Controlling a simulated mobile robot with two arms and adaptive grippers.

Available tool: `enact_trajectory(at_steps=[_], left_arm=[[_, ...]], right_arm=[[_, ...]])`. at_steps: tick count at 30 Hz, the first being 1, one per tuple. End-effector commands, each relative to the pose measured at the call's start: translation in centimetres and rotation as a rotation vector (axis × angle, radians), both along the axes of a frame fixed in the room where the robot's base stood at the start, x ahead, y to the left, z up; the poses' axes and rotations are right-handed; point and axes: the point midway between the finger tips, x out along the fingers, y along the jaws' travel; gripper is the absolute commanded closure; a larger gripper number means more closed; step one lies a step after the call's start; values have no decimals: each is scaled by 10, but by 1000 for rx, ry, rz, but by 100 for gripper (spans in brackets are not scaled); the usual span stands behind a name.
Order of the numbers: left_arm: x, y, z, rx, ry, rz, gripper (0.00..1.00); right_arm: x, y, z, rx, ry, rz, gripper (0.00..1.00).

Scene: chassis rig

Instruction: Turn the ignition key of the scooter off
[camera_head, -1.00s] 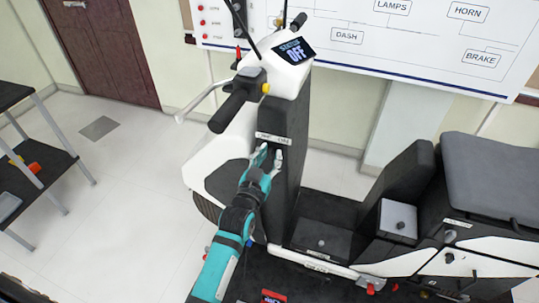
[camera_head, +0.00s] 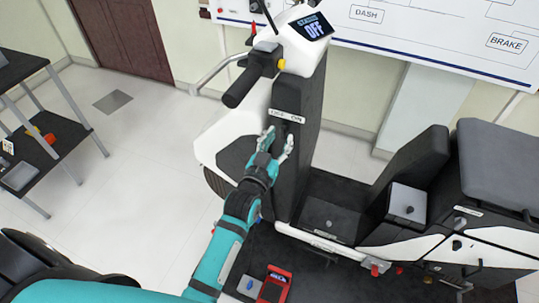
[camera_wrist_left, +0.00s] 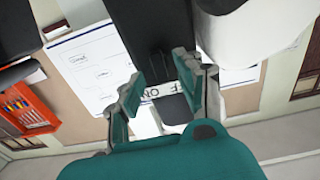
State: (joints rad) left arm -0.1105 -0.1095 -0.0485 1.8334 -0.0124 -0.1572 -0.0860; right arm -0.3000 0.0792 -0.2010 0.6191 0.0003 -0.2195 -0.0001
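The scooter's black front column (camera_head: 300,105) stands upright in the head view, with a white OFF/ON label (camera_head: 287,116) across it. In the left wrist view the gripper (camera_wrist_left: 168,92) shows two fingertips spread either side of the label (camera_wrist_left: 164,90). I cannot make out the ignition key; the fingers or shadow hide it. My right gripper is not in view.
The handlebar grip (camera_head: 243,86) juts out above my left arm. The scooter seat (camera_head: 505,165) is to the right. A red device (camera_head: 273,287) lies on the dark surface below. A black shelf (camera_head: 35,150) stands at the left, with open floor between.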

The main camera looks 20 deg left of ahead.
Motion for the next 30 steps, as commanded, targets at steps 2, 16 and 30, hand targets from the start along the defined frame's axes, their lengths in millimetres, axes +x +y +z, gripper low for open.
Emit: enact_trajectory(at_steps=[2,16,30], left_arm=[[-19,1,-2,0,3,0,63],[-92,3,-1,1,2,0,63],[-94,3,0,0,1,0,63]], right_arm=[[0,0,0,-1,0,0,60],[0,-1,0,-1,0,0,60],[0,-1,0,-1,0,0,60]])
